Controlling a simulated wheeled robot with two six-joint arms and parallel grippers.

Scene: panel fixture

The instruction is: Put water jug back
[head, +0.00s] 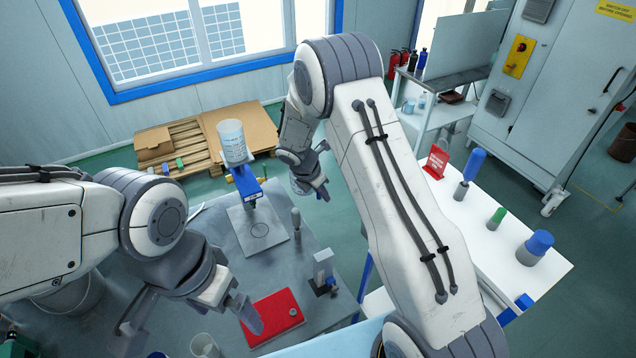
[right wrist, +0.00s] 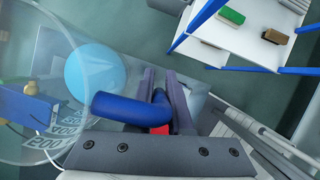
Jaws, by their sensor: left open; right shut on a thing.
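In the right wrist view a clear measuring jug (right wrist: 68,38) with printed numbers and a light-blue round bottom fills the left side. Its blue handle (right wrist: 130,108) lies between the fingers of my right gripper (right wrist: 165,105), which is shut on it. In the head view a clear graduated jug (head: 232,143) shows upright above a blue device (head: 247,183), and my right gripper (head: 316,186) is to its right; the handle contact cannot be made out there. My left gripper (head: 188,322) is open at the lower left, one finger near the red plate (head: 270,317).
A grey plate (head: 244,222) with a circle mark lies on the grey table. A grey-handled tool (head: 296,220) and a small grey block (head: 323,268) stand nearby. A clear cup (head: 205,346) is at the bottom edge. A white table (head: 490,225) with blue and green items is at right.

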